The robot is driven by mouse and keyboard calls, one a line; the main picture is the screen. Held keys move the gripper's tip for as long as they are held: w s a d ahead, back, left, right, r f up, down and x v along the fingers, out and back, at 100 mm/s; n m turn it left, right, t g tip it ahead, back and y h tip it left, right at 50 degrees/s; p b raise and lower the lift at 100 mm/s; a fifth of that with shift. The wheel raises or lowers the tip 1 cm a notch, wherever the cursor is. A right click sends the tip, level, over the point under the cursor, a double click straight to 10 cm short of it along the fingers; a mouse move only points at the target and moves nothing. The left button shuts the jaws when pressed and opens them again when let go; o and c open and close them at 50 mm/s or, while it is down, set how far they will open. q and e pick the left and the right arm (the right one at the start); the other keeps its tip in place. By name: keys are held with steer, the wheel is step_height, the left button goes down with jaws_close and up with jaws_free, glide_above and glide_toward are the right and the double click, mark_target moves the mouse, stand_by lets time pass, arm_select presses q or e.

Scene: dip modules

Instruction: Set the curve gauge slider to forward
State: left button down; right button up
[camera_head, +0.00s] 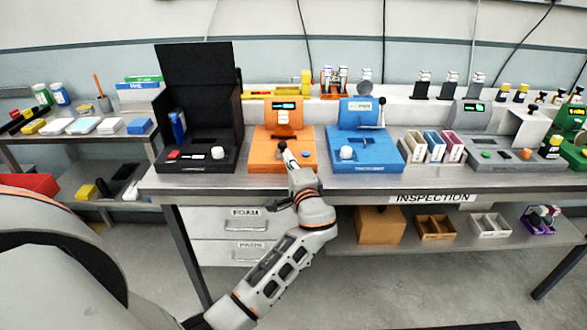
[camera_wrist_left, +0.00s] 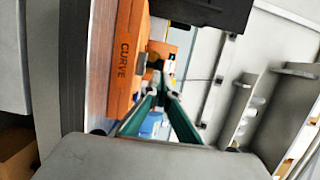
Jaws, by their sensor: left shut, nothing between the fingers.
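The orange curve gauge (camera_head: 262,146) stands on the workbench, with a small lit display on its raised back. In the left wrist view its orange side (camera_wrist_left: 124,60) carries the word CURVE. A dark knob (camera_wrist_left: 141,64) sits by the fingertips there; I cannot tell whether they touch it or which way the slider is set. My left gripper (camera_head: 291,160) reaches over the front of the gauge, shut and empty, hiding part of its top. Its green fingers (camera_wrist_left: 159,84) meet at the tips in the wrist view. My right gripper is not in view.
A blue device (camera_head: 372,152) stands just right of the gauge, and a black box with a raised lid (camera_head: 196,78) stands to its left. Small coloured bins (camera_head: 434,146) and a grey device (camera_head: 484,149) are farther right. The bench's front edge (camera_head: 230,181) runs under my left arm.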

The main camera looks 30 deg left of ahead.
mark_target(286, 143)
arm_select(q)
steer(key=shift+x, duration=1.8)
steer(key=w+a+b, duration=0.1)
steer(key=w, duration=0.2)
steer(key=w+a+b, duration=0.1)
steer(key=shift+w+a+f+b, duration=0.2)
steer(key=shift+a+b, duration=0.1)
steer(key=shift+b, duration=0.05)
steer(key=shift+r, duration=0.2)
